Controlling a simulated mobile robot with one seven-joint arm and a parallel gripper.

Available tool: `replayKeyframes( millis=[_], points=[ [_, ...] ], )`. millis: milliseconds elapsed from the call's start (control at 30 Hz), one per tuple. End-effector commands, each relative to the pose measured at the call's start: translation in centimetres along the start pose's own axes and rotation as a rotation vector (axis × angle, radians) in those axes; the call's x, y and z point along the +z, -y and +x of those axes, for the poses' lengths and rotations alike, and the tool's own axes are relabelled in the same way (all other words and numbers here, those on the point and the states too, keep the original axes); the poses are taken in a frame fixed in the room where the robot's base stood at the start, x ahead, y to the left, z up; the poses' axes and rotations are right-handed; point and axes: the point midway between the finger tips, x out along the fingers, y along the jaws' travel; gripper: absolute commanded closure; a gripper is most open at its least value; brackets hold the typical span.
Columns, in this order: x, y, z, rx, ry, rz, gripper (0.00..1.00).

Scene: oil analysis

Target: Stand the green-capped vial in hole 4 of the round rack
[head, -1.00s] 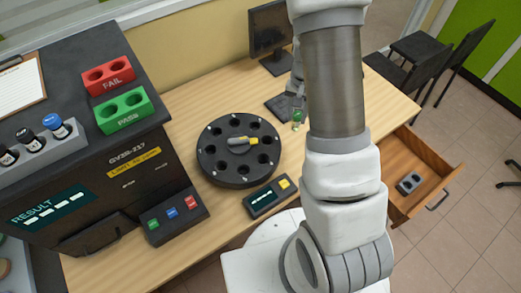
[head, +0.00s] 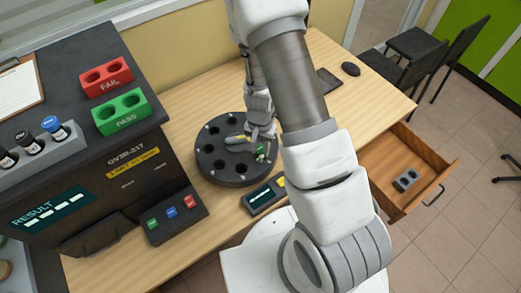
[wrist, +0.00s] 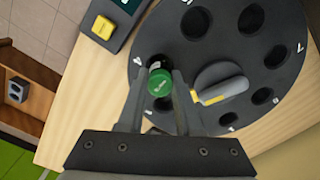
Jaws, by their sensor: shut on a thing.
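The green-capped vial (wrist: 160,80) is between the two fingers of my gripper (wrist: 155,90) in the wrist view, cap toward the camera. My gripper is shut on it. In the head view the green vial (head: 261,152) shows at the right side of the round rack (head: 212,171). The black round rack also fills the right of the wrist view (wrist: 290,80). The vial is over the rack's outer ring of holes; I cannot tell whether its lower end is inside a hole. The hole numbers are too small to read surely.
A grey and yellow pointer knob (wrist: 218,91) stands up at the rack's centre, close beside my gripper. A small display with a yellow button (head: 264,195) lies before the rack. The analyser (head: 110,190) stands at left. An open drawer (head: 400,180) is at right.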

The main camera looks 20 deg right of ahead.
Motion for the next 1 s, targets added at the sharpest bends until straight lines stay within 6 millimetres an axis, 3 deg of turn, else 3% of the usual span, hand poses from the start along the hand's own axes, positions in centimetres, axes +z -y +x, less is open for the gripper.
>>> replayKeyframes(
  millis=[100, 467, 500, 633, 1000],
  points=[
    [0.0, -0.1, 1.4, 0.001, 0.002, 0.002, 1.0],
    [0.0, 0.0, 1.9, 0.0, 0.0, 0.0, 1.0],
    [0.0, 0.0, 1.8, 0.0, 0.0, 0.0, 0.63],
    [0.0, 0.0, 1.8, 0.0, 0.0, 0.0, 0.39],
    [0.0, 0.0, 1.5, 0.0, 0.0, 0.0, 0.36]
  ],
)
